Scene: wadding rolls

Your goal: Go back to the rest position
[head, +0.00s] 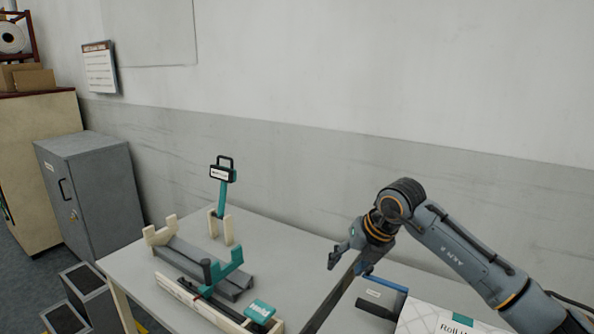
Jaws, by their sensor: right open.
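My right gripper (350,264) hangs over the right part of the white table (255,232), its arm coming in from the right. Its jaws are open. A long dark grey strip (332,298) runs from just under the gripper down to the bottom edge. I cannot tell whether the gripper touches it. My left gripper is not in view.
A grey-and-cream cradle (205,270) with teal parts stands on the table. Behind it is a teal-handled device (222,172) in a cream stand. A blue-grey box (381,297) and a white carton (435,318) lie at right. A grey cabinet (95,190) stands left.

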